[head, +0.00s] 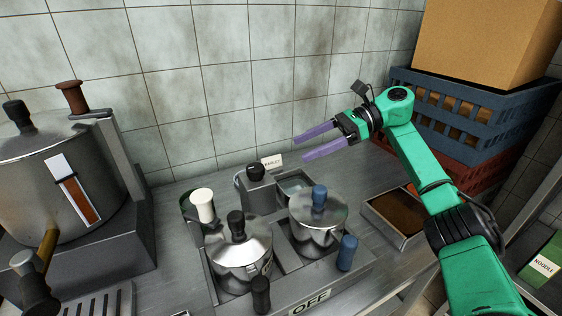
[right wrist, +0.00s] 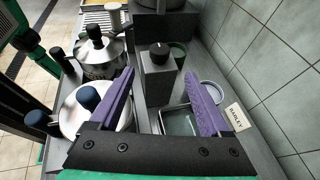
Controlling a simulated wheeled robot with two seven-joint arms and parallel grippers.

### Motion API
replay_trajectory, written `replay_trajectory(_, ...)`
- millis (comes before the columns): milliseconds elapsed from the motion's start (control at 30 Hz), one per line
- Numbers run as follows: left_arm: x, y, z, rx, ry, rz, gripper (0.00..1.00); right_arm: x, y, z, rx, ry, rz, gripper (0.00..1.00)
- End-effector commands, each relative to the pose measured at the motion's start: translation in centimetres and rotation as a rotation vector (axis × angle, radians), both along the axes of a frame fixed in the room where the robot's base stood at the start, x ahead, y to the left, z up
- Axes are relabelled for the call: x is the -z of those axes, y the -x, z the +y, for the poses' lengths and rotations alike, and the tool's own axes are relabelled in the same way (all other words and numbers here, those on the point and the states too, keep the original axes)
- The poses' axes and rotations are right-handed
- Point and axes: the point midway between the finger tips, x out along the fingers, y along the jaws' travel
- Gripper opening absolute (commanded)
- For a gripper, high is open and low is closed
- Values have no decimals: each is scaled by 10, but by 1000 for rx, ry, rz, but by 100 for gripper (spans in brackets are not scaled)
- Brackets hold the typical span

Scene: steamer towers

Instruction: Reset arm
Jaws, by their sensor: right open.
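My right arm is green and comes in from the right in the head view. Its gripper (head: 302,145) has two purple fingers, spread apart with nothing between them. It hangs in the air above the back of the steel counter (head: 170,227), near the tiled wall. In the right wrist view the open fingers (right wrist: 165,87) point over a grey box with a black knob (right wrist: 158,72) and a small square basin (right wrist: 180,122). My left gripper is not in view.
Two lidded pots (head: 238,250) (head: 318,215) sit in the unit marked OFF. A large steel urn (head: 60,180) stands left. A brown-filled tray (head: 398,212) lies under my right arm. Blue (head: 475,110) and red (head: 450,155) crates with a cardboard box (head: 490,40) are stacked at the right.

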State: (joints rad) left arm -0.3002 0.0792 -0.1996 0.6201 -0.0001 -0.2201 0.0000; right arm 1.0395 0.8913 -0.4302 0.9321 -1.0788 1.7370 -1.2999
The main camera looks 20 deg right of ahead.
Motion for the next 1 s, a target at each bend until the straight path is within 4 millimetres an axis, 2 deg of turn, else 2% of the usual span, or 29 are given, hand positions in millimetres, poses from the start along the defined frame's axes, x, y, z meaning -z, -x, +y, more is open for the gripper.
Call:
replay_trajectory(167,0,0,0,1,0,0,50,-6,3,-13,-1,-1,0,81)
replay_trajectory(700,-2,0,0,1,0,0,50,-8,3,-12,-1,0,0,81)
replay_trajectory(767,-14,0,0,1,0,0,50,-20,3,-12,-1,-1,-1,81)
replay_trajectory(867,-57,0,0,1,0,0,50,-63,3,-12,0,-1,-1,81)
replay_trajectory(900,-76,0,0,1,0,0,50,-83,3,-12,0,-1,-1,81)
replay_trajectory(1000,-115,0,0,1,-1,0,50,-121,3,-12,-1,0,0,81)
